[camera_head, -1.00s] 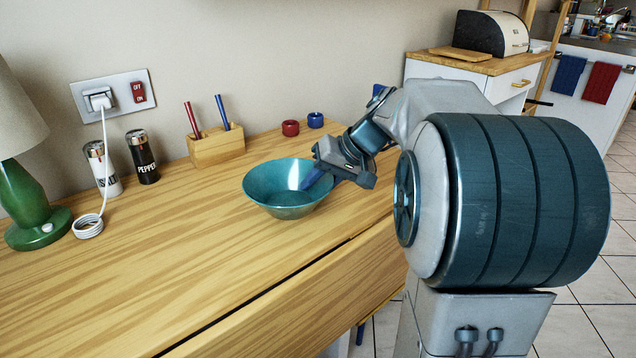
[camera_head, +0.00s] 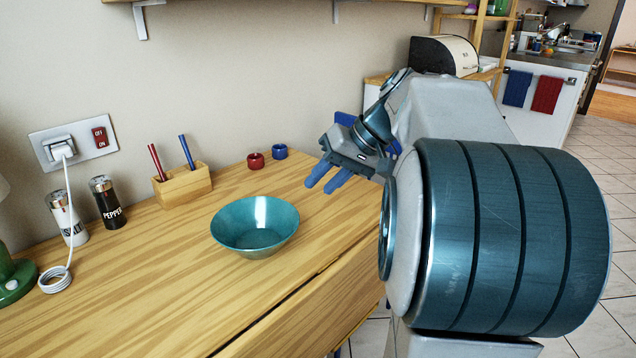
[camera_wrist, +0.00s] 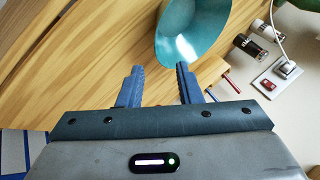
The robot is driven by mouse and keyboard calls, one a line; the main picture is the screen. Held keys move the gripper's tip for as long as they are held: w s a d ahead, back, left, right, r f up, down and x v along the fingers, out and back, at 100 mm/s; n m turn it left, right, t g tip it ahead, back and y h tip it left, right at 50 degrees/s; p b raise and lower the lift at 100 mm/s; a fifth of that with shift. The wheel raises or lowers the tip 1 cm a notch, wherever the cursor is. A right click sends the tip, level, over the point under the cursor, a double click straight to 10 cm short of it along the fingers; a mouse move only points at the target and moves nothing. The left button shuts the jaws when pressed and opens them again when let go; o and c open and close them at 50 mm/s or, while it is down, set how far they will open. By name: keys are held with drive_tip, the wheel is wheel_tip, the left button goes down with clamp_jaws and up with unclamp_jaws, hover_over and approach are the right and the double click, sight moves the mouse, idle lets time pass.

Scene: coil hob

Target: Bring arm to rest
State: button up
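My gripper (camera_head: 328,178) is raised above the right part of the wooden table, to the right of the teal bowl. Its two blue fingers are apart with nothing between them, and they also show apart in the wrist view (camera_wrist: 158,80). The teal bowl (camera_head: 255,228) stands upright on the table, apart from the fingers, and looks empty. It also shows in the wrist view (camera_wrist: 190,30). My arm is folded at the right of the head view and hides part of the table's right end.
On the wooden table (camera_head: 160,290) stand a wooden holder (camera_head: 183,188) with a red and a blue stick, a pepper shaker (camera_head: 108,203), a salt shaker (camera_head: 68,220), a red cup (camera_head: 255,161) and a blue cup (camera_head: 280,151). A white cable hangs from the wall socket. The table's front is clear.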

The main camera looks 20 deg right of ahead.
idle(0.4)
drive_tip(key=s+a+r+g+h+p, duration=0.1)
drive_tip(key=s+a+r+h+p, duration=0.2)
drive_tip(key=p, duration=1.1)
drive_tip(key=s+a+r+n+h+p, duration=0.1)
drive_tip(key=s+a+r+h+p, duration=0.2)
drive_tip(key=s+a+r+p, duration=0.5)
drive_tip(key=s+r+p, duration=0.2)
drive_tip(key=s+p, duration=0.3)
drive_tip(key=p, duration=0.2)
drive_tip(key=shift+a+g, duration=0.2)
drive_tip(key=shift+g, duration=0.2)
